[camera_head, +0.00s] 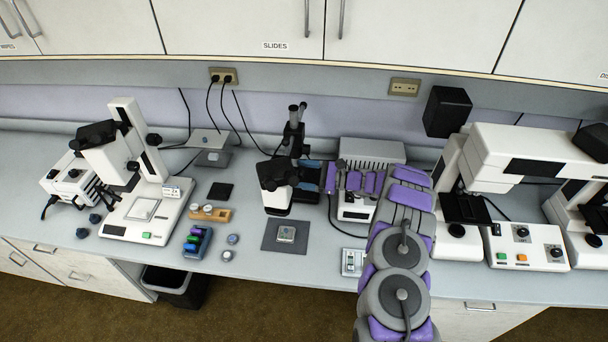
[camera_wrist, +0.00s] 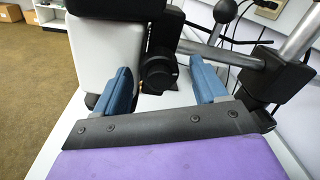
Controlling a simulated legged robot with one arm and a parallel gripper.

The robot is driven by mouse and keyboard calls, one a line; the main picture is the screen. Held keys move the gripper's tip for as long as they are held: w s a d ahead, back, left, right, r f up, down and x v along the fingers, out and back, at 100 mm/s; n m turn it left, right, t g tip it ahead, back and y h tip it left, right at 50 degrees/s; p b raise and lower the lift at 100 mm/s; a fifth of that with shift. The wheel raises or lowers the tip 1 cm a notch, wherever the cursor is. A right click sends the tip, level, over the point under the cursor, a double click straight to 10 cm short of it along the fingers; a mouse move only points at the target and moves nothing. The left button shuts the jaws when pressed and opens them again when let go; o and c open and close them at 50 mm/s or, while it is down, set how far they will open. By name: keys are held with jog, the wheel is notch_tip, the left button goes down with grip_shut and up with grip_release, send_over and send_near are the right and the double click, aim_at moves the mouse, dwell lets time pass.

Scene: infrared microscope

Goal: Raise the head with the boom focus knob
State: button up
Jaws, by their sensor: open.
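The boom microscope's head (camera_head: 277,201), white with a black top, hangs over a dark mat (camera_head: 285,236) in the body view. In the wrist view the white head (camera_wrist: 95,50) fills the upper left. A black round focus knob (camera_wrist: 156,74) sits on the black bracket right of it. My gripper (camera_head: 312,172) reaches in from the right, beside the head. In the wrist view my gripper (camera_wrist: 161,66) is open, its blue fingers appearing to either side of the knob. I cannot tell whether either finger touches it.
A metal boom bar (camera_wrist: 207,50) and a black clamp (camera_wrist: 280,72) stand close on the right in the wrist view. A grey vented box (camera_head: 370,152) is behind my arm. A small sample (camera_head: 286,234) lies on the mat. A white microscope (camera_head: 135,165) stands left.

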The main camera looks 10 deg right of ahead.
jog(key=shift+c, duration=0.2)
jog(key=c, duration=1)
jog(key=shift+n+b, duration=0.3)
jog(key=shift+b, duration=0.2)
jog(key=n+b, duration=1.4)
jog(key=b, duration=0.1)
jog(key=shift+f+b, duration=0.2)
jog(key=shift+b, duration=0.2)
jog(key=shift+s+f+n, duration=0.1)
jog(key=shift+n, duration=0.2)
